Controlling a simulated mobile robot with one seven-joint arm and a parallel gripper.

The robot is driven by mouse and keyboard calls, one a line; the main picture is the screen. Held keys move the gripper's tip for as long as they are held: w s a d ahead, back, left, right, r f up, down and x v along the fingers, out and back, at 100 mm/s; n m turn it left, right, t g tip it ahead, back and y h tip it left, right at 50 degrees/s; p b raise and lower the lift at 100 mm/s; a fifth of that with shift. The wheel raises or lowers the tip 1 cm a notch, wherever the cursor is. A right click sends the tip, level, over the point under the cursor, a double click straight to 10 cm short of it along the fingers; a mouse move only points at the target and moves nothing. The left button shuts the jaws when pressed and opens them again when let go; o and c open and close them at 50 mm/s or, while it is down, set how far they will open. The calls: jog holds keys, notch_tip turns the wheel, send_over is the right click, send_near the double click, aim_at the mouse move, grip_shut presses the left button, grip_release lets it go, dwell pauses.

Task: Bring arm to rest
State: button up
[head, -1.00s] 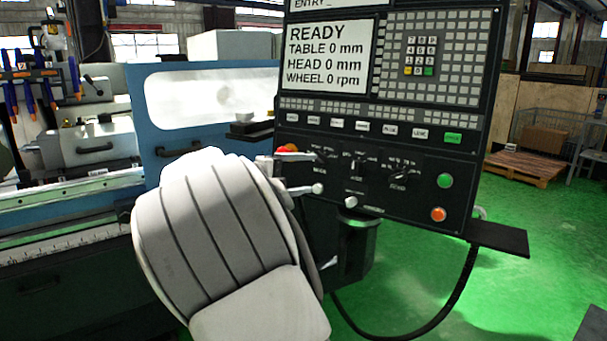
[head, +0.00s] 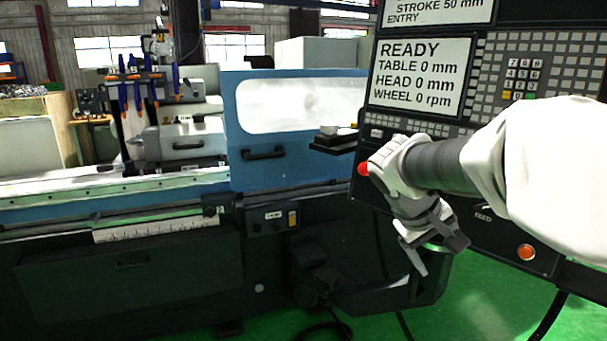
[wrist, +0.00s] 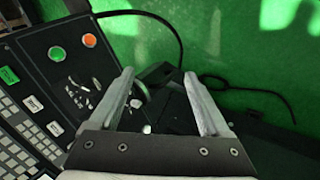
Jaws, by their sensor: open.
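My gripper (head: 415,268) is in front of the lower part of the control panel (head: 372,184) in the head view, at the end of my white arm, pointing down. In the wrist view my gripper (wrist: 155,95) has its two fingers spread, with nothing held between them. Part of the panel and its lower knobs lie beyond the fingers there. My arm hides much of the panel's right side and its knobs in the head view. The screen (head: 420,77) reads READY, with table, head and wheel at 0.
A red button (head: 363,169) shows right beside my wrist. The orange button (head: 526,252) is below my forearm. The grinder's blue door (head: 290,130) and dark base (head: 130,262) stand to the left. Green floor (head: 480,305) is open below the panel. A black cable (wrist: 180,40) hangs there.

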jog(key=s+a+y+p, duration=0.1)
jog(key=s+a+y, duration=0.1)
jog(key=s, duration=0.4)
jog(key=s+a+r+m+t+y+p, duration=0.1)
jog(key=s+a+y+p, duration=0.1)
jog(key=s+a, duration=0.2)
jog(key=s+a+m+t+y+p, duration=0.1)
jog(key=s+a+y, duration=0.1)
jog(key=s, duration=0.7)
jog(key=shift+a+r, duration=0.35)
jog(key=shift+a, duration=0.55)
